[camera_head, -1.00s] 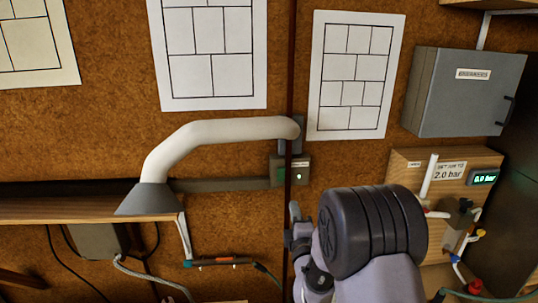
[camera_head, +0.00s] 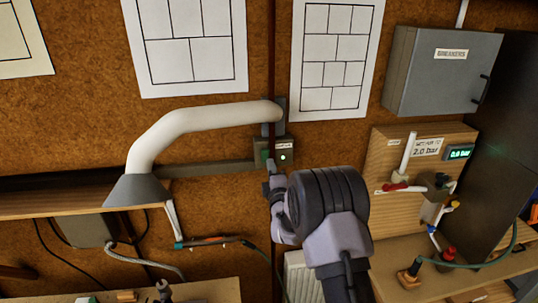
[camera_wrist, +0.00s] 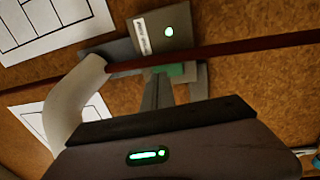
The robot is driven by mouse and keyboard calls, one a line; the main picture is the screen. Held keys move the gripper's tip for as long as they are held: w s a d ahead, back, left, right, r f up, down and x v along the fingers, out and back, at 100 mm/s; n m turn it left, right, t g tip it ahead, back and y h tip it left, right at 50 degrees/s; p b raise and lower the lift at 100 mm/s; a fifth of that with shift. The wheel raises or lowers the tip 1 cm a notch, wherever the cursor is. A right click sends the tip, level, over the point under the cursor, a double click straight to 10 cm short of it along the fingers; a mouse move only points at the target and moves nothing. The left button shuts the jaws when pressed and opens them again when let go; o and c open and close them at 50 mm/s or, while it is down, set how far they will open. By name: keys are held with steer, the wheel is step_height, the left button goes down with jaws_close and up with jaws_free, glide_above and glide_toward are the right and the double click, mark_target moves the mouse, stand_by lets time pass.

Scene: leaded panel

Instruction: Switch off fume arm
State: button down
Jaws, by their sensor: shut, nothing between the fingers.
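The fume arm is a white bent duct (camera_head: 200,120) with a grey cone hood (camera_head: 141,191), fixed to the cork wall. At its wall end is a small grey switch box (camera_head: 285,148) with a green switch and a lit indicator. In the wrist view the box (camera_wrist: 176,45) shows a label, a pale green lit lamp (camera_wrist: 170,32) and the green switch (camera_wrist: 176,70). My gripper (camera_head: 271,168) is shut and empty, just below the box. In the wrist view its fingertips (camera_wrist: 158,78) are at the green switch; I cannot tell whether they touch.
A dark red vertical bar (camera_head: 272,60) runs down in front of the box, close to my fingers. A wooden shelf (camera_head: 60,200) is left. A regulator board (camera_head: 408,150) with a bar display and a grey breaker cabinet (camera_head: 440,75) are right.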

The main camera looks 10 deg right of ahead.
mark_target(268, 153)
steer(key=w, duration=0.1)
steer(key=w+p, duration=0.1)
steer(key=w, duration=0.1)
steer(key=shift+w+r, duration=0.3)
steer(key=shift+w, duration=0.2)
